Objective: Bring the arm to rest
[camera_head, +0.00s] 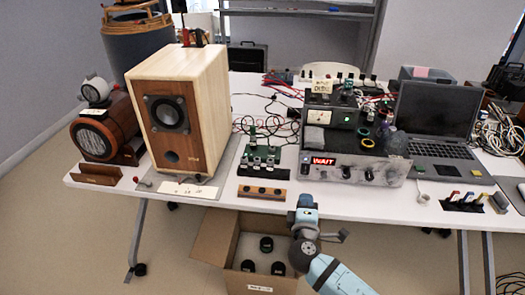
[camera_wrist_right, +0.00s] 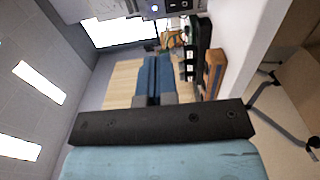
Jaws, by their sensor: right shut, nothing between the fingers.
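My right arm comes in from the bottom of the head view, and its blue right gripper (camera_head: 306,203) is at the table's front edge, in front of the tester with the red WAIT display (camera_head: 322,161). The right wrist view shows its two blue fingers (camera_wrist_right: 154,75) together with nothing between them. The gripper is apart from the wooden strip with dark knobs (camera_head: 262,192), which lies to its left. My left gripper is not in view.
A large wooden speaker (camera_head: 205,85) stands on the left of the white table (camera_head: 225,203). An open laptop (camera_head: 435,115) stands right. A cardboard box (camera_head: 213,238) holding dark round parts is on the floor beside my right arm. Cables lie behind.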

